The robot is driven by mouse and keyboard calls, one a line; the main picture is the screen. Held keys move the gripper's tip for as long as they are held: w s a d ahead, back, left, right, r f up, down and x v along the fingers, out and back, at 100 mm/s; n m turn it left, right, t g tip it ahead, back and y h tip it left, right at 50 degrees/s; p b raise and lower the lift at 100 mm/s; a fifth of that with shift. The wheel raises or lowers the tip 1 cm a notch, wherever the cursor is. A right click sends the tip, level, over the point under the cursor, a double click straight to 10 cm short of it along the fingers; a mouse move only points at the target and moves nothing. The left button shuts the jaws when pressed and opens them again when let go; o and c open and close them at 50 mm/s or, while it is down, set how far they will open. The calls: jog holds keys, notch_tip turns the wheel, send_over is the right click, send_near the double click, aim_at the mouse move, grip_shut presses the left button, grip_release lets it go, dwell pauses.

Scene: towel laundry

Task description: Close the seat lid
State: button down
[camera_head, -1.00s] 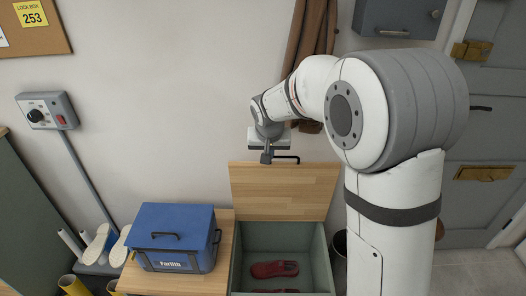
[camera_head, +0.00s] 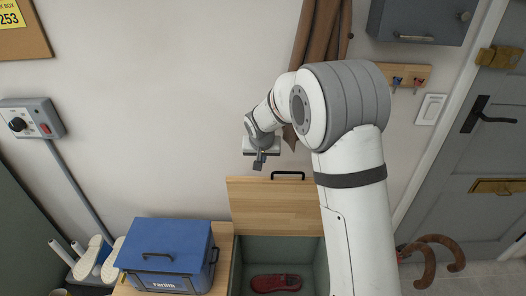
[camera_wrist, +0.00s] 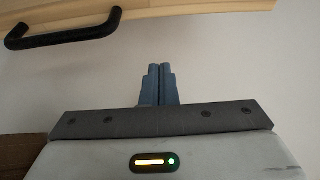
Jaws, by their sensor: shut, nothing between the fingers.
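The wooden seat lid (camera_head: 272,205) stands raised, leaning back toward the wall behind the open bench compartment (camera_head: 237,268). Its black handle (camera_head: 289,175) is on the top edge and also shows at the upper left of the wrist view (camera_wrist: 62,34). A red shoe (camera_head: 275,283) lies inside the compartment. My gripper (camera_head: 258,166) is above the lid's top edge, a little left of the handle and apart from it. In the wrist view its fingers (camera_wrist: 159,70) are together and empty, with the lid's edge beyond the tips.
A blue box labelled Farlith (camera_head: 165,250) sits on the bench left of the opening. A brown coat (camera_head: 322,35) hangs on the wall behind my arm. A grey control box (camera_head: 30,118) is on the wall at left. A grey door (camera_head: 480,150) stands at right.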

jog(key=shift+s+f, duration=1.4)
jog(key=shift+f, duration=0.15)
jog(key=shift+s+f, duration=0.1)
